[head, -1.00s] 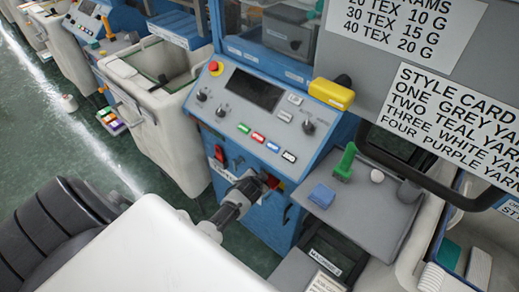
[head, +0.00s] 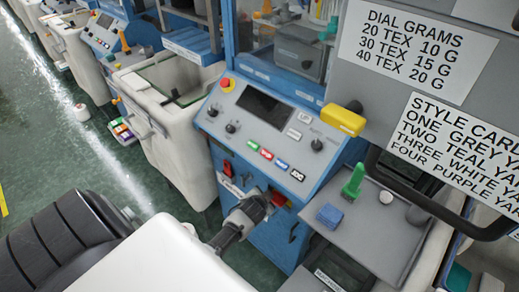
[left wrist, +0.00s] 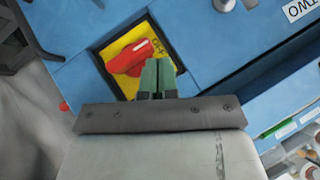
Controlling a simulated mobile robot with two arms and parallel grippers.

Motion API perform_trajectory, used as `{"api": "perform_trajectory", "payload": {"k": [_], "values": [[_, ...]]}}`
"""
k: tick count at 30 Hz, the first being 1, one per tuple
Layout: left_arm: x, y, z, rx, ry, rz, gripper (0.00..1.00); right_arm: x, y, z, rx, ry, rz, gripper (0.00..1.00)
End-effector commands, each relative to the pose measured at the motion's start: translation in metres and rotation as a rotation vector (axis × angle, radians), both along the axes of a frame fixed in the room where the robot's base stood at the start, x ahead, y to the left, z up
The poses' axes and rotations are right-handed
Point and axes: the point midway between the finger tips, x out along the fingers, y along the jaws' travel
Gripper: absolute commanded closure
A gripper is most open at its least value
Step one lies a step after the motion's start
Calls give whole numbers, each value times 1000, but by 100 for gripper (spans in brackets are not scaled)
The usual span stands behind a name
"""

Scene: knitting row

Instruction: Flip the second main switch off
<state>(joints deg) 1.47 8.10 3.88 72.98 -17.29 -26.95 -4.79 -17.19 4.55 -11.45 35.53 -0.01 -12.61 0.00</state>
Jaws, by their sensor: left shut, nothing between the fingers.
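The main switch is a red handle (left wrist: 130,57) on a yellow plate (left wrist: 118,45) in a dark frame on the blue machine front. A label ending in "TWO" (left wrist: 301,8) is at the upper right of the left wrist view. In the head view the red handle (head: 279,200) is partly hidden behind my left gripper (head: 268,199). In the left wrist view, my left gripper (left wrist: 158,62) is shut and empty, its green fingertips over the plate, just right of the handle. I cannot tell if they touch. My right gripper is not in view.
Above the switch is a sloped control panel (head: 218,114) with knobs and coloured buttons. A grey shelf (head: 345,238) with a blue block (head: 329,216) and a green tool (head: 353,181) juts out at right. A cream bin (head: 166,143) stands left; green floor (head: 60,150) lies beyond.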

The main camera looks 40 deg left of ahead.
Motion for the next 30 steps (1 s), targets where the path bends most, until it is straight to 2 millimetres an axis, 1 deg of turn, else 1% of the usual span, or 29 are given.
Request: {"api": "perform_trajectory", "payload": {"k": [1,6,13,19,30], "values": [[-8,-3,6,-1,0,-1,100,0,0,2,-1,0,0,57],[-30,-11,24,0,1,-1,100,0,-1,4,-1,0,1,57],[-51,-19,43,0,1,-1,100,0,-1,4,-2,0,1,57],[-58,-22,49,0,2,-1,100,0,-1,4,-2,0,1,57],[-58,-22,49,1,1,0,100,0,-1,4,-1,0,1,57]]}}
